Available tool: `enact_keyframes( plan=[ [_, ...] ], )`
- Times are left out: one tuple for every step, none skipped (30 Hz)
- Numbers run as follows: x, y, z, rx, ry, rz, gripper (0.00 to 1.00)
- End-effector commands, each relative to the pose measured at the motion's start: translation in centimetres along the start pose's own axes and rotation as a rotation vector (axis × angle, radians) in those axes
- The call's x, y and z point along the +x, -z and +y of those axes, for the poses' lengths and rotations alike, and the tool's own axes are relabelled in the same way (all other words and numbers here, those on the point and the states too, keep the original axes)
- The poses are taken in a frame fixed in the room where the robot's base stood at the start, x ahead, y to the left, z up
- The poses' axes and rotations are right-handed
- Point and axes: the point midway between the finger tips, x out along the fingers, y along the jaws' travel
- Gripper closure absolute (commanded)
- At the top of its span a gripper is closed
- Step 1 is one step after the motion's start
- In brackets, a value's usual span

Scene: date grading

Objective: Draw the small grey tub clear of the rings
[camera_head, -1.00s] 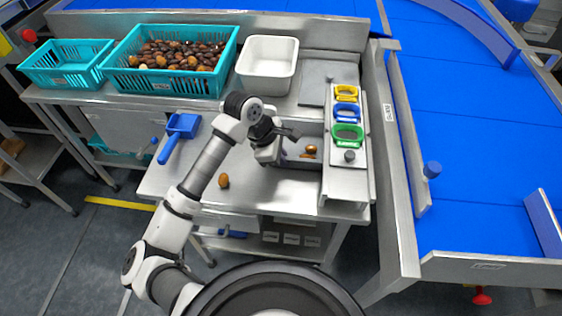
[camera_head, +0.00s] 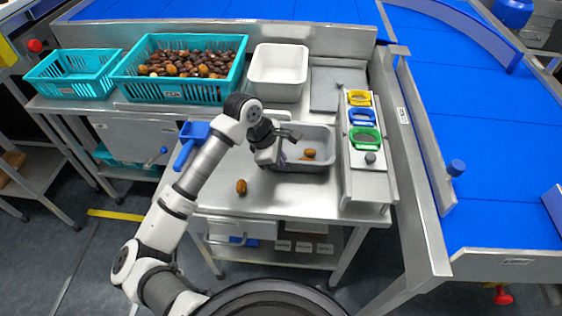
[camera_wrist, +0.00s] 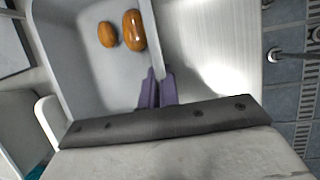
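The yellow ring (camera_head: 359,98), blue ring (camera_head: 362,117) and green ring (camera_head: 364,139) sit in a row on the stand. My gripper (camera_head: 285,152) is at the tub's left side. In the wrist view, my gripper's purple fingers (camera_wrist: 157,90) are shut on the tub's wall, one on each side. The tub (camera_wrist: 80,65) there shows two dates inside.
A loose date (camera_head: 241,187) lies on the table left of the tub. A blue scoop (camera_head: 190,142) lies farther left. A white tub (camera_head: 278,72), a teal crate of dates (camera_head: 180,92) and an empty teal crate (camera_head: 72,85) stand behind. Table in front is clear.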

Motion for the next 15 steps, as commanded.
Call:
enact_keyframes(
  plan=[
    [-0.03,-0.02,0.02,0.0,-0.001,0.0,1.0],
    [-0.04,-0.01,0.02,0.0,-0.001,0.0,1.0],
    [-0.04,-0.01,0.02,0.0,-0.001,0.0,1.0],
    [-0.04,-0.01,0.02,0.0,-0.001,0.0,1.0],
    [-0.04,-0.01,0.02,0.0,-0.001,0.0,1.0],
    [-0.04,-0.01,0.02,0.0,-0.001,0.0,0.94],
    [-0.04,0.0,0.02,0.0,-0.001,0.0,0.9],
    [-0.04,0.0,0.02,0.0,-0.001,0.0,0.86],
    [-0.04,0.0,0.01,0.0,-0.001,0.0,0.81],
    [-0.04,0.0,0.01,0.0,-0.001,0.0,0.77],
    [-0.03,0.0,0.01,0.0,-0.001,0.0,0.73],
    [-0.03,0.01,0.01,0.0,-0.001,0.0,0.71],
    [-0.03,0.01,0.01,0.0,-0.001,0.0,0.71],
    [-0.03,0.01,0.01,0.0,-0.001,0.0,0.71],
    [-0.02,0.01,0.01,0.0,-0.001,0.0,0.71]
  ],
)
